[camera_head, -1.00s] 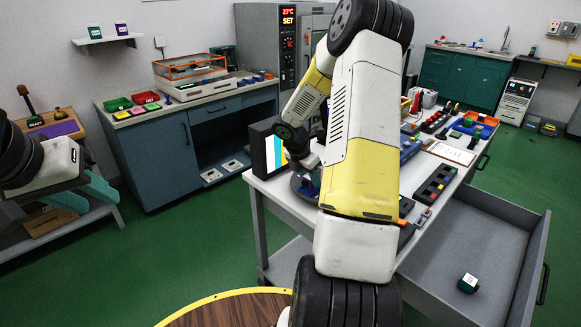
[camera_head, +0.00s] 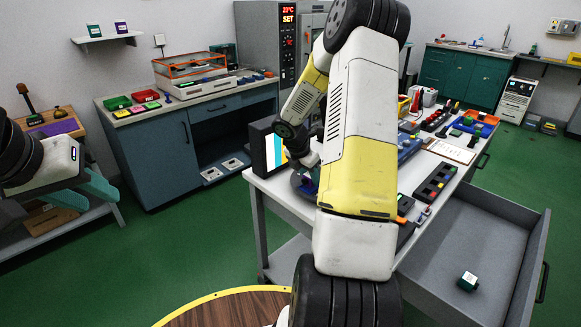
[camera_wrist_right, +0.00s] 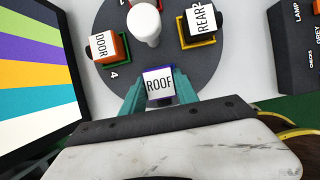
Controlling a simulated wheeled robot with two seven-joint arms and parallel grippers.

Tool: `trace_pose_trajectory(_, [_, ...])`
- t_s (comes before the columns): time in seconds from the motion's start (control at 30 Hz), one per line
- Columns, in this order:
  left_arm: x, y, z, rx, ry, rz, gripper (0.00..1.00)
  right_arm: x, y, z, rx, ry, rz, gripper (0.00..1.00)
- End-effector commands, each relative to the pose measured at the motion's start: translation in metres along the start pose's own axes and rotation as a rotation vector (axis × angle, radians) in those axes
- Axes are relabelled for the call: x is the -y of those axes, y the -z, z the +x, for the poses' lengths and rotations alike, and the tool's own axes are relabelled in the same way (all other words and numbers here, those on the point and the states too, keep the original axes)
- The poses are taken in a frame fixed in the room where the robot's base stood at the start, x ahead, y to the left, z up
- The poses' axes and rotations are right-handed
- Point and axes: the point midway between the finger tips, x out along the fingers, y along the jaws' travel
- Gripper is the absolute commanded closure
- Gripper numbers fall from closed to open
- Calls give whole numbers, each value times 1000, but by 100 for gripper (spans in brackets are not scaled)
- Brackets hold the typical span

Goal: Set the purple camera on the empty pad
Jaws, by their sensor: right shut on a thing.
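In the right wrist view, a block labelled ROOF (camera_wrist_right: 159,86) with purple-blue edges, apparently the purple camera, sits between the teal fingers of my right gripper (camera_wrist_right: 160,98), shut on it. It is over the near edge of the dark round plate (camera_wrist_right: 185,75). I cannot tell whether it touches a pad. In the head view my right gripper (camera_head: 307,178) is small and partly hidden by my arm. A DOOR block (camera_wrist_right: 105,46) and a REAR block (camera_wrist_right: 198,25) sit on green-edged and yellow-edged pads. My left gripper (camera_head: 82,194) has its teal fingers apart, empty.
A white knob (camera_wrist_right: 145,22) stands mid-plate. A striped screen (camera_head: 272,152) stands left of the plate on the bench. A dark block strip (camera_head: 436,182) lies to the right.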

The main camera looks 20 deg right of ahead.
Motion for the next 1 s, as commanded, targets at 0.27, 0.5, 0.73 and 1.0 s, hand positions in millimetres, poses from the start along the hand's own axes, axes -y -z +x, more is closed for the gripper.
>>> trace_pose_trajectory(0.27, [0, 0, 0, 0, 0, 0, 64, 0, 2, 5, 0, 0, -1, 100])
trace_pose_trajectory(0.5, [0, 0, 0, 0, 0, 0, 64, 0, 4, 9, 0, 0, -1, 100])
trace_pose_trajectory(0.73, [0, 0, 0, 0, 0, 0, 64, 0, 5, 11, 0, 0, -1, 42])
trace_pose_trajectory(1.0, [0, 0, 0, 0, 0, 0, 64, 0, 5, 11, 0, 0, -1, 39])
